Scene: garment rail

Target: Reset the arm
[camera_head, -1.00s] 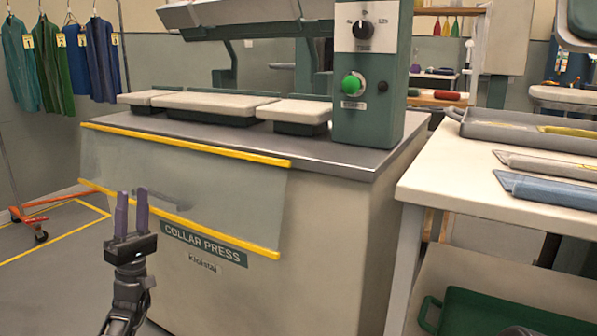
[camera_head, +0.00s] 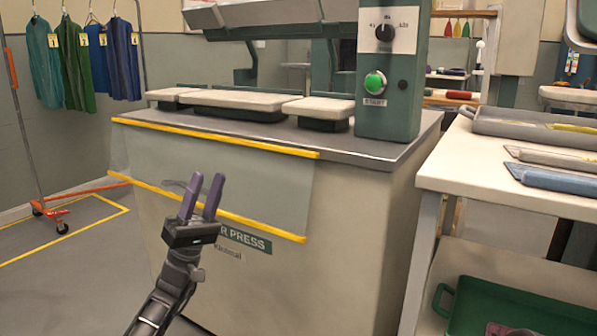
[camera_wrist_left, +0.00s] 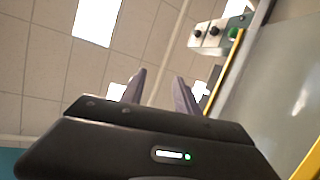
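My left gripper (camera_head: 203,196) is in front of the collar press, its purple-grey fingers pointing up. The fingers stand apart with nothing between them. It covers part of the press's name sign. In the left wrist view the same gripper (camera_wrist_left: 158,92) shows two separated fingers against the ceiling, with empty space between. My right gripper is not seen in either view.
The collar press (camera_head: 360,230) stands ahead, with pale pads (camera_head: 232,101), a green button (camera_head: 375,82) and a yellow-edged front sheet (camera_head: 270,188). A white table (camera_head: 470,165) with a grey tray (camera_head: 505,125) is at right. A garment rail (camera_head: 25,140) is at left.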

